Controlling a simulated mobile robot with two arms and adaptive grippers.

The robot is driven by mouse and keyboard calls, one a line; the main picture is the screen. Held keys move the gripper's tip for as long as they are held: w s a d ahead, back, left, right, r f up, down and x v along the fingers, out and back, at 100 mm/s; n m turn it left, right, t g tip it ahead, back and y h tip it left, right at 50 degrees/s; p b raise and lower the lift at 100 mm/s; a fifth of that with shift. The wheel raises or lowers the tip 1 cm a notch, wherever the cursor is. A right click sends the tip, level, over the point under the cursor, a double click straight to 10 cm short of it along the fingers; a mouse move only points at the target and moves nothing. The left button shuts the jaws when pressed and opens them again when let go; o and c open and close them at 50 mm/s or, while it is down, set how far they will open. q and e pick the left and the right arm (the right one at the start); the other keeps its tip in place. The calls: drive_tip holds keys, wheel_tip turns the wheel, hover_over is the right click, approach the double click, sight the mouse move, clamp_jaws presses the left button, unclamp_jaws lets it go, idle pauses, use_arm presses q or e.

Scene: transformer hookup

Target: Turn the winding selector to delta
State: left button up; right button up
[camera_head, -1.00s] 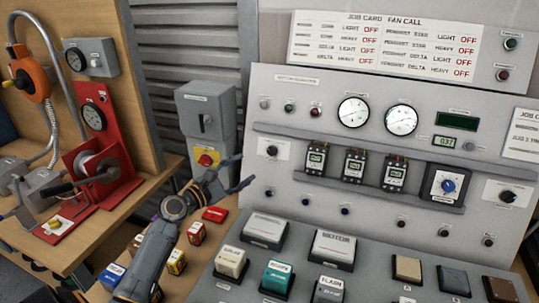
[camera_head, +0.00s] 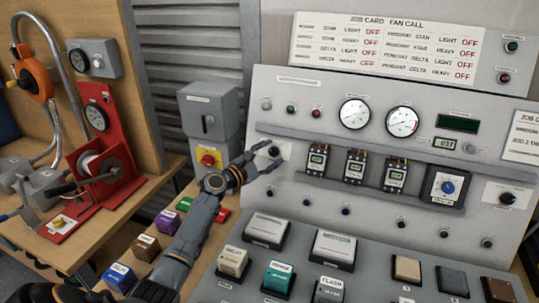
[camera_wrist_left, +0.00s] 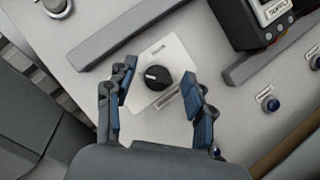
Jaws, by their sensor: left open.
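A black rotary knob (camera_head: 273,151) sits on a white plate at the left of the grey panel; its label is too small to read. In the left wrist view the knob (camera_wrist_left: 157,77) has a pale pointer mark and lies between my fingers. My left gripper (camera_head: 263,161) is open at the knob, one finger on each side, with gaps and no visible contact. A second black knob (camera_head: 507,198) on a white plate is at the panel's right. My right gripper is not in view.
Beside the arm stands a grey box with a red and yellow switch (camera_head: 208,158). Meter modules (camera_head: 317,160) on a rail and a blue knob (camera_head: 448,187) lie to the right. Large push buttons (camera_head: 277,276) fill the sloped desk below.

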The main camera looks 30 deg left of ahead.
use_arm(q)
clamp_jaws()
